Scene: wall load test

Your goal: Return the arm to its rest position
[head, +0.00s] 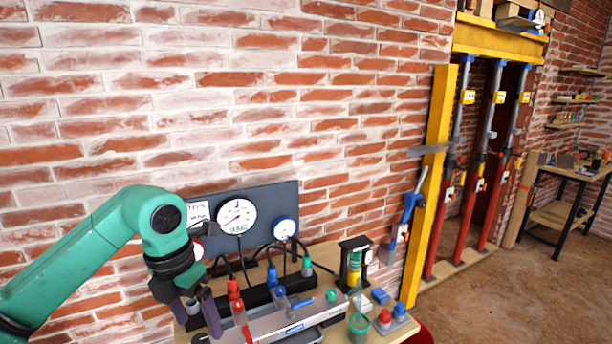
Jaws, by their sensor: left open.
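My left arm (95,245), green with dark joints, comes in from the lower left and bends down at its elbow-like joint. My left gripper (203,318) points down at the left end of the bench, its dark fingers apart with nothing seen between them. It is left of a red-capped bottle (238,308); whether they touch cannot be told. My right gripper is not in view.
The wooden bench (325,257) holds bottles, a long grey device (300,322), a small black-framed stand (355,262) and a green cup (359,325). A gauge panel (262,215) stands behind. Red props (490,200) and a yellow post (430,190) stand right. Floor beyond is open.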

